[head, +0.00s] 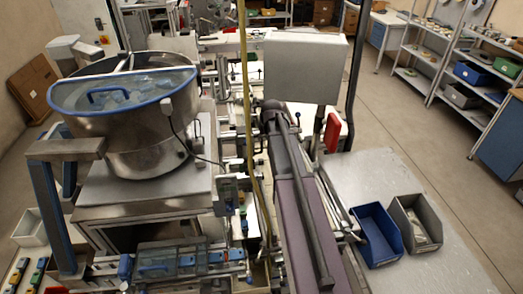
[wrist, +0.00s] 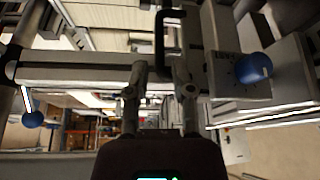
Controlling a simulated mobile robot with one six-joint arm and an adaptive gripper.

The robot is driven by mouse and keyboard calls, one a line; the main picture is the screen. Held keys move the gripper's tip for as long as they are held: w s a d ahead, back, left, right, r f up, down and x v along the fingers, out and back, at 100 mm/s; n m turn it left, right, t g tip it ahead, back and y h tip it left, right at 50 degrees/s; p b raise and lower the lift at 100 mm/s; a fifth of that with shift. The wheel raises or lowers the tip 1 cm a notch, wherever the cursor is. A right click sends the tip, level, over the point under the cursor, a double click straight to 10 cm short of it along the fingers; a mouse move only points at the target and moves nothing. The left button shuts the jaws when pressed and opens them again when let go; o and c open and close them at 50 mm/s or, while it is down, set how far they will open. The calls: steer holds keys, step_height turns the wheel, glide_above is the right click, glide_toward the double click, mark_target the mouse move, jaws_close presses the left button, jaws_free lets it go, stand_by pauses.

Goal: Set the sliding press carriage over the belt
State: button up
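In the wrist view my gripper (wrist: 159,72) has its two fingers apart, one on each side of the lower end of a black bar handle (wrist: 160,42). I cannot tell whether either finger touches it. The handle appears fixed to a pale metal crosspiece, possibly the press carriage (wrist: 85,74), with a blue round knob (wrist: 252,68) at its right. In the head view my dark arm reaches away up the middle, and its far end hides the gripper. I cannot make out the carriage there.
A steel drum feeder (head: 135,130) with a blue-rimmed cover stands left. A pale grey box (head: 305,68) stands beyond the arm's far end, with a red part (head: 333,132) below it. A blue bin (head: 377,236) and a grey bin (head: 415,224) sit right.

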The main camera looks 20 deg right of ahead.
mark_target(262, 150)
steer(key=shift+b+x, duration=3.25)
steer(key=shift+x, duration=0.65)
jaws_close()
